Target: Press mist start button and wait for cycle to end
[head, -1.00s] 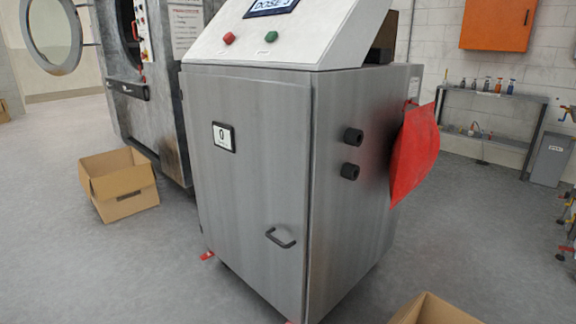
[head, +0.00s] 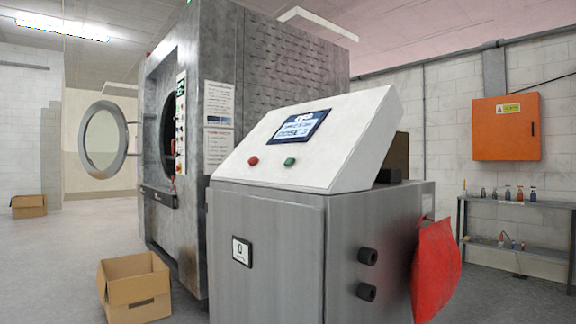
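The steel cabinet (head: 265,275) stands in front of me, with a sloped white control panel (head: 345,140) on top. The panel holds a lit screen (head: 299,126) with text too small to read surely. Below the screen are a red button (head: 253,161) and a green button (head: 289,161); their labels are not legible. Behind to the left is the large washer (head: 215,75), its round door (head: 104,139) swung wide open. A strip of controls (head: 181,125) runs beside its opening. Neither of my grippers is in view.
An open cardboard box (head: 137,289) sits on the floor left of the cabinet, another box (head: 29,206) farther back. A red sheet-like item (head: 436,268) hangs at the cabinet's right side. A shelf with bottles (head: 515,202) and an orange wall box (head: 506,127) are at right.

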